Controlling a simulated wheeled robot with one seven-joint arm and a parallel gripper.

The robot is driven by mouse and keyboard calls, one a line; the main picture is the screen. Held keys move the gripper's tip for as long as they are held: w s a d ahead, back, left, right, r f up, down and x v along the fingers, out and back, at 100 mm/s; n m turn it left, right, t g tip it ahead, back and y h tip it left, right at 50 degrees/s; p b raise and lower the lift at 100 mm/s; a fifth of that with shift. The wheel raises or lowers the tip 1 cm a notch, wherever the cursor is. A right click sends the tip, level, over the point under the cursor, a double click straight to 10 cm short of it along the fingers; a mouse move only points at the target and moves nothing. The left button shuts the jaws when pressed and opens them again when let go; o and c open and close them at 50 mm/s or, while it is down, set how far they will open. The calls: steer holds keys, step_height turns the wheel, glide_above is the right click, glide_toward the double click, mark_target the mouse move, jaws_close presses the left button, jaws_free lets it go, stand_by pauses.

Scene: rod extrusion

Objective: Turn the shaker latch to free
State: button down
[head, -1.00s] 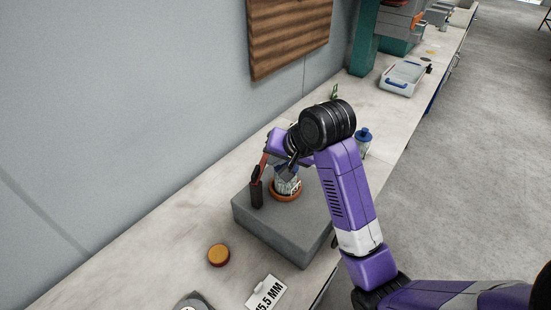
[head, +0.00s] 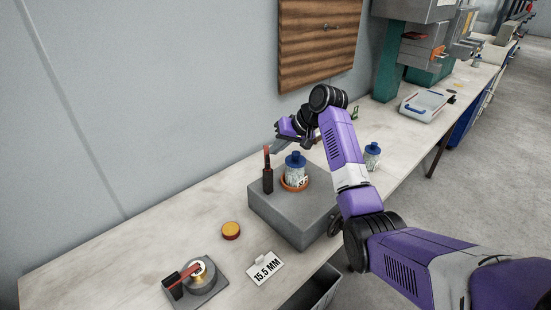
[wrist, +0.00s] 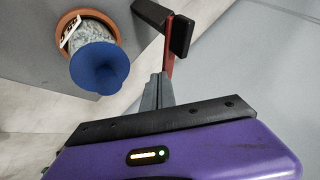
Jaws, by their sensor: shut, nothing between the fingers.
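The shaker is a grey block (head: 280,216) on the bench. A blue-capped bottle (head: 295,165) stands upright in its orange ring (head: 294,185). The latch has a black post (head: 268,181) and a red lever (head: 266,156) that points up, left of the bottle. My gripper (head: 276,149) is shut and empty behind the latch, on the wall side. In the wrist view, the gripper's fingertips (wrist: 158,78) are close beside the red lever (wrist: 168,48); I cannot tell whether they touch. The blue cap (wrist: 98,67) shows to the left there.
A second latch-like fixture (head: 197,277) with a red arm, an orange-topped puck (head: 231,230) and a "15.5 MM" sign (head: 266,268) are on the near bench. Another blue-capped bottle (head: 372,155) stands right of the block. The wall is close behind.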

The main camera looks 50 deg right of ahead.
mark_target(266, 153)
steer(key=shift+w+a+n+y+p, duration=0.25)
steer(key=shift+w+a+n, duration=0.1)
steer(key=shift+w, duration=0.25)
steer(key=shift+w+a+n+y+p, duration=0.15)
steer(key=shift+w+a+n+p, duration=0.15)
steer(key=shift+w, duration=0.25)
steer(key=shift+w+a+n+y, duration=0.3)
steer(key=shift+n+y, duration=0.1)
steer(key=shift+n, duration=0.25)
steer(key=shift+w+a+f, duration=0.1)
steer(key=shift+w+a, duration=0.2)
